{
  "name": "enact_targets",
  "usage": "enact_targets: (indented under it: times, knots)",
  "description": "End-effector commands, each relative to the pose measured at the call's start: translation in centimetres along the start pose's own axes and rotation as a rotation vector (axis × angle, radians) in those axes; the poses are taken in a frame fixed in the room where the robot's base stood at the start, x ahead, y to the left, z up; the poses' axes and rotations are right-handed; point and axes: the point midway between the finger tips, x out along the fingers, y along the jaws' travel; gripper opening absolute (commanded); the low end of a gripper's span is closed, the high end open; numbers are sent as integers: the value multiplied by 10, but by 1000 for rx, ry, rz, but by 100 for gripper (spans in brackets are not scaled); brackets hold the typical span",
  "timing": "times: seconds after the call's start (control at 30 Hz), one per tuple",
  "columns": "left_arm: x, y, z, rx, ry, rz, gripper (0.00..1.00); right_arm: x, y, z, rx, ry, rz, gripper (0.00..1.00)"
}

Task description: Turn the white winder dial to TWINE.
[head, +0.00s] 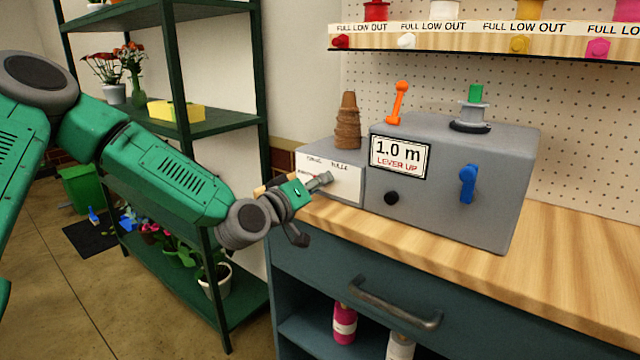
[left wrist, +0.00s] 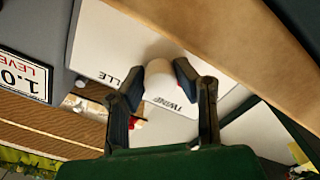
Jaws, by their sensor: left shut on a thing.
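The white winder dial (left wrist: 158,76) is on the white face panel (head: 343,181) of the low grey box at the left end of the bench. In the left wrist view the panel's printed words show upside down, TWINE and part of another ending in LLE. My left gripper (head: 322,181) is at the panel and covers the dial in the head view. In the left wrist view its two fingers (left wrist: 158,82) are shut on the dial, one on each side. I cannot tell which word the dial points to. My right gripper is not in view.
A larger grey box (head: 440,200) with a 1.0 m sign, an orange lever (head: 399,102) and a blue handle (head: 468,184) stands right beside it. Stacked brown pots (head: 347,122) stand on the low box. A green plant shelf (head: 200,125) is at left. The bench's right front is clear.

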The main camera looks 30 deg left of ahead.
Motion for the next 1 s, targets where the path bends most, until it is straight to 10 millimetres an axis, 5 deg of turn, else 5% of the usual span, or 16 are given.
enact_targets:
  times: [1.0]
  knots:
    - [-2, -5, 3, 824, -16, -5, 0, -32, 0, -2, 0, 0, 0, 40]
